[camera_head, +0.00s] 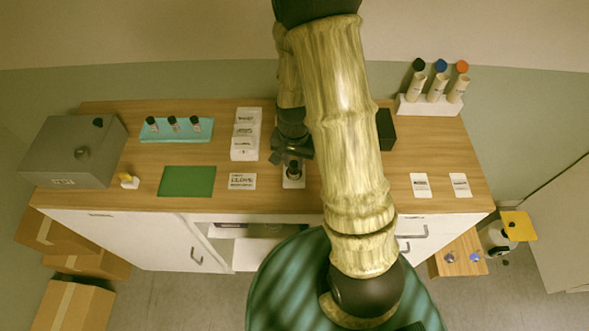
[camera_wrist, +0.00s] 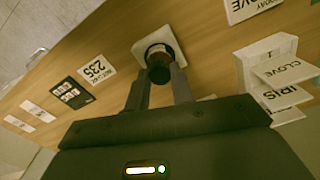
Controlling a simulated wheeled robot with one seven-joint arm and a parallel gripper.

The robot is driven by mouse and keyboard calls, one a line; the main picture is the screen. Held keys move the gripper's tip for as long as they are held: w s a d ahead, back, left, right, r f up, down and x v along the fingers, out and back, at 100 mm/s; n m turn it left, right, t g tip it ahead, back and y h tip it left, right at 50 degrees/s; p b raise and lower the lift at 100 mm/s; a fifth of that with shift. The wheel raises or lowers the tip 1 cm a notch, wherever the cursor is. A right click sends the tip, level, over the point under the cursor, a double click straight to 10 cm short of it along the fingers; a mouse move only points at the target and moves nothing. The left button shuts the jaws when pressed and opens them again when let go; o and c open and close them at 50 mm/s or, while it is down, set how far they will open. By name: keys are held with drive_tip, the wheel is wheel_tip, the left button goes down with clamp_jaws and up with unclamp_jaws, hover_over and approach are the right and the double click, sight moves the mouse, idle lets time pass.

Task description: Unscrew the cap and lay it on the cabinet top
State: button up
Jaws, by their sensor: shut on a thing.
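A small dark bottle (camera_wrist: 157,50) with a pale label edge stands on a white square pad (camera_wrist: 170,36) in the wrist view. My gripper (camera_wrist: 160,76) is shut on its dark cap (camera_wrist: 159,74), one finger on each side. In the head view my gripper (camera_head: 293,160) is low over the same white pad (camera_head: 293,183), near the middle of the wooden cabinet top (camera_head: 450,145). Whether the cap is still joined to the bottle cannot be told. My arm hides part of the top to the right of the gripper.
A teal tray (camera_head: 150,138) with three dark-capped bottles, a green mat (camera_head: 187,181) and a grey box (camera_head: 75,150) are at left. White name-card blocks (camera_head: 245,143) stand beside the gripper. A three-tube rack (camera_head: 430,107) is back right.

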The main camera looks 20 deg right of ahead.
drive_tip(key=n, duration=0.3)
drive_tip(key=shift+n, duration=0.4)
drive_tip(key=n, duration=0.4)
drive_tip(key=shift+r+n, duration=0.1)
drive_tip(key=shift+n, duration=0.3)
drive_tip(key=n+p, duration=0.1)
drive_tip(key=n, duration=0.3)
drive_tip(key=shift+n+p, duration=0.35)
drive_tip(key=shift+n, duration=0.05)
drive_tip(key=n+p, duration=0.1)
drive_tip(key=n, duration=0.4)
drive_tip(key=o, duration=0.9)
